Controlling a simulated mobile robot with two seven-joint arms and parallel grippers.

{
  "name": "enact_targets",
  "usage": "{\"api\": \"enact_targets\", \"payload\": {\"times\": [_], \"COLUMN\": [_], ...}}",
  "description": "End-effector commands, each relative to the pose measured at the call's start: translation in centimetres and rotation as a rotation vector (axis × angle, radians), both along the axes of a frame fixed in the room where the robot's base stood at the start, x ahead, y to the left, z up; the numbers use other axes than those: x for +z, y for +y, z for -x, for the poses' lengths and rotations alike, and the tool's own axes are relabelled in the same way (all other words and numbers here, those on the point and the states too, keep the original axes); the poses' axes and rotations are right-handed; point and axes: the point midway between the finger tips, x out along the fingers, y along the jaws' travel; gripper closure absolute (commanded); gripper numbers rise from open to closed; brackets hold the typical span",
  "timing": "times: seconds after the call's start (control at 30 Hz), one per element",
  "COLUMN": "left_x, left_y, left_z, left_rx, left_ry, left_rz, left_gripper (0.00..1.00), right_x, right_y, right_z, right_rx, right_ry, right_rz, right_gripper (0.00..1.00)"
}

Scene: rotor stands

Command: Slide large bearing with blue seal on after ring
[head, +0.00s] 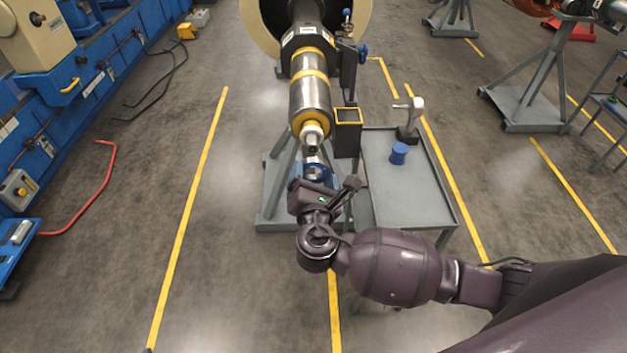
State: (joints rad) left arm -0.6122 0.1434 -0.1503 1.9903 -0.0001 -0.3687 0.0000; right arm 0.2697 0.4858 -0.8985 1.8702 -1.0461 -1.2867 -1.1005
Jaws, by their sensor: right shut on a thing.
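The rotor shaft (310,97) points toward me, with yellow bands on it and a narrow, pale stepped end (312,133). My right gripper (316,178) is just in front of this end, shut on a bearing with a blue seal (316,170). The bearing is small in view and partly hidden by the gripper. It appears in line with the shaft end; I cannot tell whether it touches or surrounds it. I cannot pick out a separate ring for certain. My left gripper is not in view.
A dark yellow-rimmed box (347,130) is close beside the shaft. Grey stand legs (275,195) are below.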

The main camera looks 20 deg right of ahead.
Motion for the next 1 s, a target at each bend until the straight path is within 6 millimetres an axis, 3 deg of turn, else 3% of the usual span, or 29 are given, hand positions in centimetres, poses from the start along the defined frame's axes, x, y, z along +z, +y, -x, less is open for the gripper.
{"api": "enact_targets", "payload": {"times": [0.67, 1.0], "left_x": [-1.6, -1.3], "left_y": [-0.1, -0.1], "left_z": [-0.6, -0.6], "left_rx": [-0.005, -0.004], "left_ry": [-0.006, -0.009], "left_rz": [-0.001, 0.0], "left_gripper": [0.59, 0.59], "right_x": [0.0, 0.2], "right_y": [-1.1, -1.1], "right_z": [-3.8, -3.8], "right_rx": [-0.001, -0.001], "right_ry": [-0.004, -0.004], "right_rz": [0.002, 0.002], "right_gripper": [0.45, 0.45]}}
